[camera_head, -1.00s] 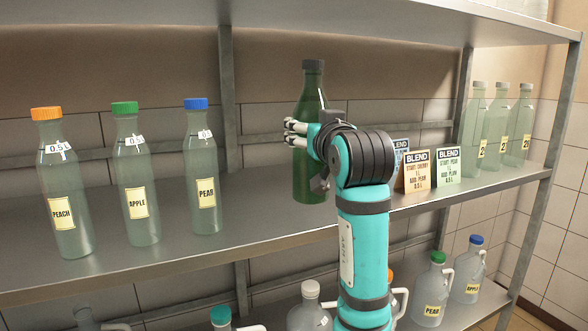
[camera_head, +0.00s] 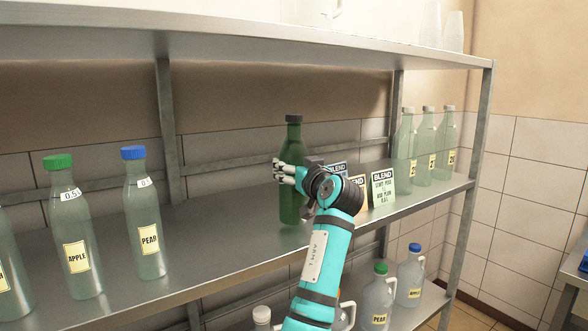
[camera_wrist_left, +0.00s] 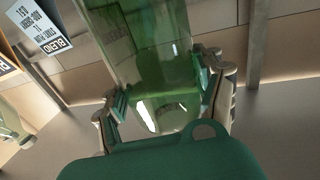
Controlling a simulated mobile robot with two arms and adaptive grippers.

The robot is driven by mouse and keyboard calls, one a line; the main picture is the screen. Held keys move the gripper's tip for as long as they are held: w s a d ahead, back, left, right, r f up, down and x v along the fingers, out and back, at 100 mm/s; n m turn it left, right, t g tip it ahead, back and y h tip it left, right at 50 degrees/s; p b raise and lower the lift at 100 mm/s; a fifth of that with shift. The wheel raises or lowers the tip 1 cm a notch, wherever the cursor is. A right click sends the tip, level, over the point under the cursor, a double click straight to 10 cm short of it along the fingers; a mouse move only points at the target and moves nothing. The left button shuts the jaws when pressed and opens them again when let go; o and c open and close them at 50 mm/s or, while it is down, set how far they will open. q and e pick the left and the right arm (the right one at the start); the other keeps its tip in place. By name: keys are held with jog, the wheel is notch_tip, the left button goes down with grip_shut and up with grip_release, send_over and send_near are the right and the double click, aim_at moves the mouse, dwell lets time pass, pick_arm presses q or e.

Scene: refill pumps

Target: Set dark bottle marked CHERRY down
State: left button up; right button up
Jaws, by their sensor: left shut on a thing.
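The dark green bottle (camera_head: 293,142) with a dark cap stands upright at the middle shelf, right of the pear bottle. My left gripper (camera_head: 281,172) is shut on its body, with the fingers around its side. In the left wrist view the bottle's green glass (camera_wrist_left: 150,45) lies between the two finger pads. Its base (camera_head: 292,215) shows close over the shelf surface; I cannot tell whether it touches. No CHERRY label shows in these views. My right gripper is out of view.
On the middle shelf (camera_head: 210,235) stand an apple bottle (camera_head: 75,230) and a pear bottle (camera_head: 147,215) at left. BLEND cards (camera_head: 383,189) stand close right of my gripper, with several clear bottles (camera_head: 424,150) farther right. Jugs (camera_head: 410,275) stand below.

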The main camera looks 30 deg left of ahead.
pick_arm(q)
jog(key=shift+f, duration=0.65)
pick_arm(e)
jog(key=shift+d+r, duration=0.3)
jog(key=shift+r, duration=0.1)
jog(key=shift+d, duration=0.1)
pick_arm(q)
jog(key=o, duration=1.1)
jog(key=shift+f, duration=0.25)
jog(key=o, duration=0.5)
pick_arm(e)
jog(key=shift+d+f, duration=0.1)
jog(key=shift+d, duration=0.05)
pick_arm(q)
jog(key=shift+r, duration=0.2)
